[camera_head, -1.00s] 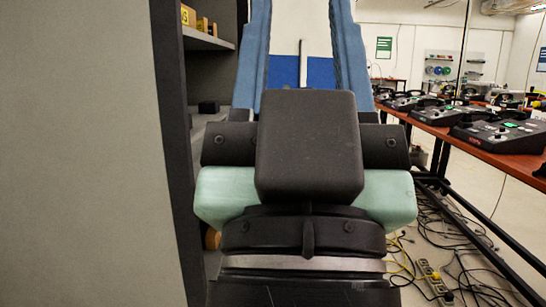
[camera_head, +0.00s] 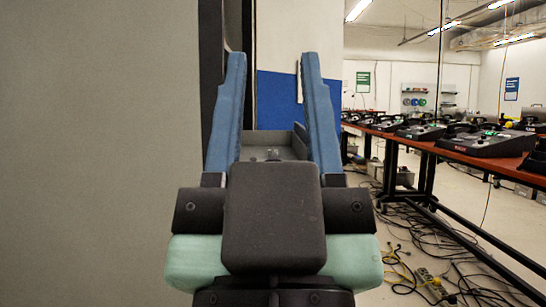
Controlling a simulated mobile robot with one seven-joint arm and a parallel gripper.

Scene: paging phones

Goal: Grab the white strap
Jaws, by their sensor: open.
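The white strap (camera_head: 299,82) appears as a narrow pale strip hanging upright in front of the white and blue wall. Its lower end shows against the blue band. My gripper (camera_head: 273,58) points away from the camera with its two blue fingers wide apart and nothing between them. In the picture, the strap shows between the fingers, close beside the right finger and partly overlapped by it. It looks farther off than the fingertips, but I cannot tell the distance.
A large grey panel (camera_head: 95,150) fills the left side, with a dark upright edge close to the left finger. A grey tray-like surface (camera_head: 290,153) shows beyond the fingers. At right, a long reddish table (camera_head: 472,151) carries several phone consoles; cables (camera_head: 405,262) lie on the floor.

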